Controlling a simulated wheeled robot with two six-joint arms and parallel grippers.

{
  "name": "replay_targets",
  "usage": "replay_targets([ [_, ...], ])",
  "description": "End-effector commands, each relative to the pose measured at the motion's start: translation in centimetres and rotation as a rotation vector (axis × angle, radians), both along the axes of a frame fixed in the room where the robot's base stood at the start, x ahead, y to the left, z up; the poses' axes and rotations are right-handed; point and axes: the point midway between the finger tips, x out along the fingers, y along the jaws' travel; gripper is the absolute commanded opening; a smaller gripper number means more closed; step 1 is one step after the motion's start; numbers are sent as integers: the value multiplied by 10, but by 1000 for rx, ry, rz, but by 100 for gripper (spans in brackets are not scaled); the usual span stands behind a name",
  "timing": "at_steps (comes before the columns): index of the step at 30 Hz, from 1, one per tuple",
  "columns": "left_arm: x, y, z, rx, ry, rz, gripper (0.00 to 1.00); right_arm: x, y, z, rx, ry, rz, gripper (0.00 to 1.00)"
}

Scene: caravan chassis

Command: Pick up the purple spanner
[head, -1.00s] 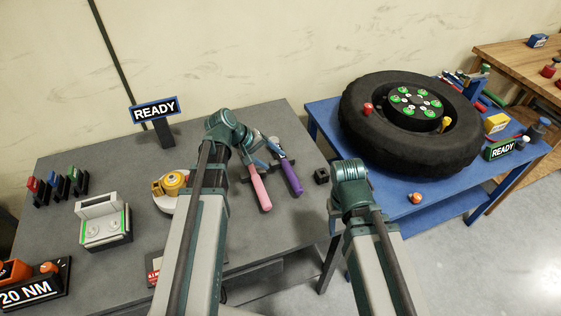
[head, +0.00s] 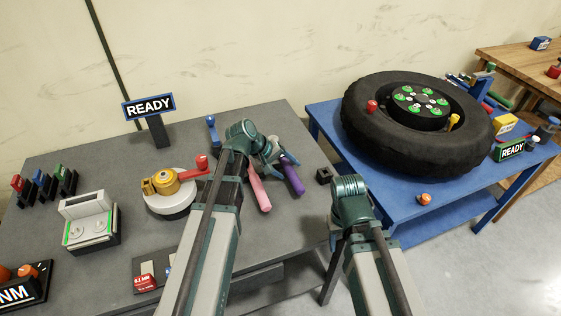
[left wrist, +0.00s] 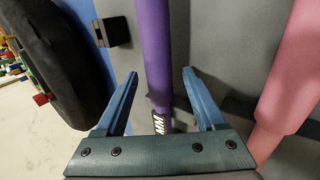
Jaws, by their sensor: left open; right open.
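The purple spanner (head: 292,178) lies on the grey workbench, its handle pointing toward me; its far end is partly hidden by my left gripper. In the left wrist view its purple handle (left wrist: 153,45) runs between the two blue fingers, with a gap on each side. My left gripper (left wrist: 160,74) is open and empty; in the head view it (head: 273,152) is at the spanner's far end. I cannot tell its exact height above the handle. My right arm's teal joint shows at the bench's right edge, but its gripper fingers are hidden.
A pink-handled tool (head: 258,188) lies just left of the purple spanner. A small black block (head: 323,176) sits to its right. A blue table (head: 400,205) with a tyre (head: 380,135) stands further right. A red-handled yellow device (head: 172,190) stands to the left.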

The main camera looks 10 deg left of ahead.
Motion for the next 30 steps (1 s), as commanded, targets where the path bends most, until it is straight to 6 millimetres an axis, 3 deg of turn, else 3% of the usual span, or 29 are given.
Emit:
replay_targets([
  [6,1,-1,0,0,-1,1,72,0,0,0,0,0,0,50],
  [7,0,-1,0,0,-1,1,68,0,0,0,0,0,0,50],
  [18,0,0,0,0,-1,1,2,0,0,0,0,0,0,50],
  [30,1,0,0,0,-1,1,0,0,0,0,0,0,0,50],
])
